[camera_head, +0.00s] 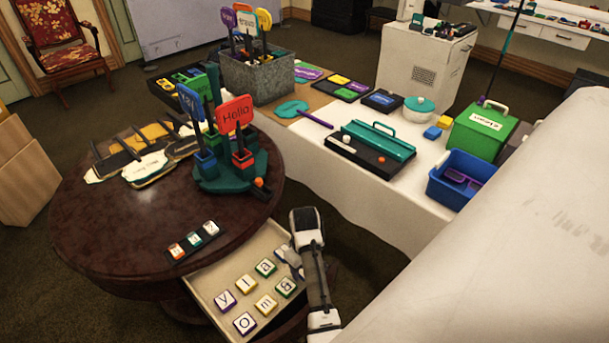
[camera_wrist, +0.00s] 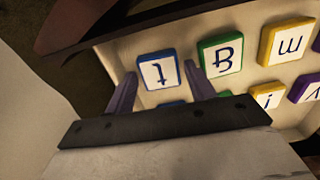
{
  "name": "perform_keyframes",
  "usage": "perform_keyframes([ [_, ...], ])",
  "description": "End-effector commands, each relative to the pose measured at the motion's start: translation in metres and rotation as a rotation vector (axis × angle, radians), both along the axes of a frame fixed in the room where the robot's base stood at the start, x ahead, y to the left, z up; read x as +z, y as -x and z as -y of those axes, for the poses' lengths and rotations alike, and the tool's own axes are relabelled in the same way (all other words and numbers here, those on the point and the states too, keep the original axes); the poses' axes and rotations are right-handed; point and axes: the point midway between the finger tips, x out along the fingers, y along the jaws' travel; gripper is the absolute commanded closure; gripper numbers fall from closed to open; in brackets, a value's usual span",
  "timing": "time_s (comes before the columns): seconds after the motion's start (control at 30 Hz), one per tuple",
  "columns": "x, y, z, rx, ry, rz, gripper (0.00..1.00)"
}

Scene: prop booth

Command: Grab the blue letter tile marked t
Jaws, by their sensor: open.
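The blue-edged tile marked t (camera_wrist: 158,70) lies face up in the open drawer, its letter upside down in the wrist view. My gripper (camera_wrist: 160,82) is open, with one purple-grey finger at each side of this tile. Nothing is held; whether the fingers touch the tile I cannot tell. In the head view my gripper (camera_head: 295,262) is over the drawer's upper right part, and I cannot make out the t tile there.
A white-clothed table (camera_head: 375,190) is beyond.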

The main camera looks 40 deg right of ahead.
Motion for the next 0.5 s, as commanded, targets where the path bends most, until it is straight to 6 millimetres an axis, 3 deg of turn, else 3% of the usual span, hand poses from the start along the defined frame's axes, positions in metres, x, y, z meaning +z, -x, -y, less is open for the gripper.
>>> perform_keyframes([
  [0.27,-0.0045,-0.0002,0.0,0.001,0.001,0.001,0.45],
  [0.5,-0.0043,-0.0002,0.0,0.001,0.001,0.001,0.77],
])
